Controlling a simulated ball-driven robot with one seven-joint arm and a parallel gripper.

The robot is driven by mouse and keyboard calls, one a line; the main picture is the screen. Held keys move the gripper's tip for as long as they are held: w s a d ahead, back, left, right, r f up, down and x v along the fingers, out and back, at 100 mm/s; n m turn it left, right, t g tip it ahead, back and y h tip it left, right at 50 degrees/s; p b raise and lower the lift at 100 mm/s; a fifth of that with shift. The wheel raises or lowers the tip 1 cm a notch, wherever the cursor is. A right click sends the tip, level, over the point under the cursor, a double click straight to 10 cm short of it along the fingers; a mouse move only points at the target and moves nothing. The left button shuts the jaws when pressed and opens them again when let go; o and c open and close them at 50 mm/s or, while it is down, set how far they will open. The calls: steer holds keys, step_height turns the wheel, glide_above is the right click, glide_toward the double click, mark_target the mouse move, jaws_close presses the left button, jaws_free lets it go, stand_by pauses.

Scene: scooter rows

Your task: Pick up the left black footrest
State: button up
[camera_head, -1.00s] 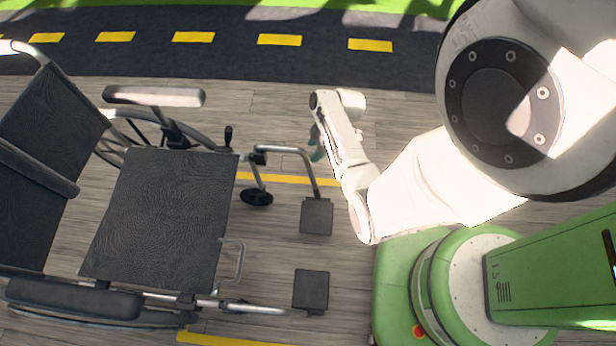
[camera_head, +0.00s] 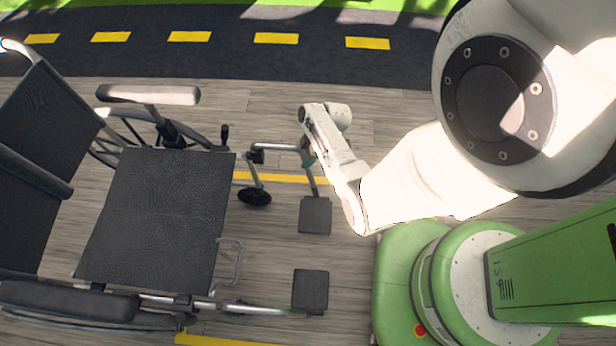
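Two black footrests hang at the front of a wheelchair (camera_head: 155,215). The upper footrest (camera_head: 314,215) is a square plate below a bent metal tube (camera_head: 280,147). The lower footrest (camera_head: 310,290) is a similar plate at the end of another tube.
The wheelchair's seat, armrests and wheels fill the left. A small black caster (camera_head: 254,197) stands left of the upper footrest. My green base is close on the right. Wooden floor (camera_head: 260,115) is clear between the wheelchair and the dark road (camera_head: 330,62) with yellow dashes.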

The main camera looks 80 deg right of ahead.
jaws_close()
stand_by(1.1)
